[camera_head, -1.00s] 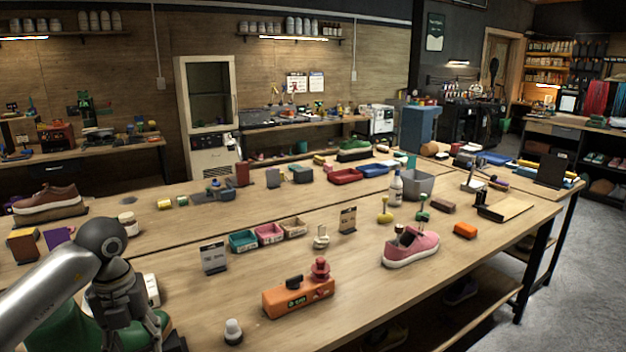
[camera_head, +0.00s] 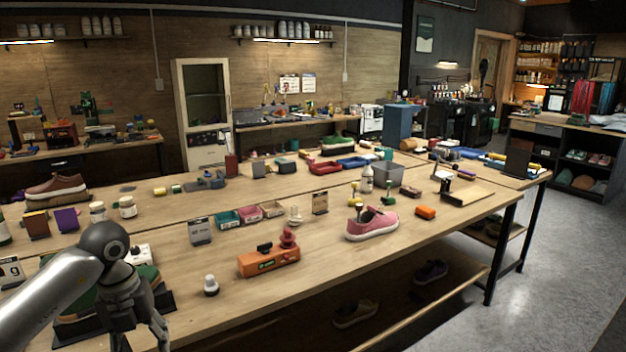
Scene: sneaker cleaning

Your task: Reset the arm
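My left arm comes in from the lower left, and its gripper (camera_head: 140,335) hangs at the front left edge of the long wooden table (camera_head: 330,265). Its fingers point down and are partly cut off by the picture's bottom, so I cannot tell whether they are open or shut. A green shoe (camera_head: 78,290) on a dark stand lies behind this arm and is mostly hidden. My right gripper is not in view.
On the table are an orange block (camera_head: 268,262), a white-capped jar (camera_head: 211,285), a pink sneaker (camera_head: 372,224), a small sign (camera_head: 200,231) and several small trays (camera_head: 228,219). A brown shoe (camera_head: 56,187) stands far left. The front middle tabletop is mostly clear.

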